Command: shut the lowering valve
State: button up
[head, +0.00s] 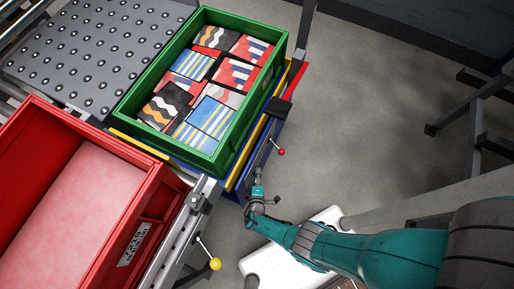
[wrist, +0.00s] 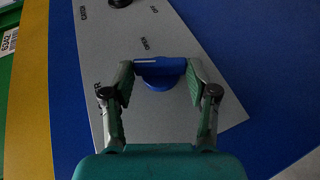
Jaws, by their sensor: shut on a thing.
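A blue knob (wrist: 160,72) sits on a grey labelled plate (wrist: 185,40) in the wrist view. My gripper (wrist: 160,82) has one finger on each side of the knob and is shut on it. A pale line shows along the knob's upper left edge. Small dark lettering surrounds the knob, some of it hidden by the left finger, so I cannot read which valve this is. In the head view my gripper (head: 257,192) is at the side of the blue frame below the green crate; the knob is not visible there.
A second, black knob (wrist: 120,3) sits at the top of the plate. In the head view, a green crate (head: 234,150) holds several patterned boxes, and a red crate (head: 160,205) stands left. Levers with a red ball (head: 281,152) and a yellow ball (head: 215,264) stick out nearby.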

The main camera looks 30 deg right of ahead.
jog(key=shift+s+d, duration=0.1)
jog(key=o, duration=1.2)
jog(key=shift+c, duration=0.2)
jog(key=v, duration=1.2)
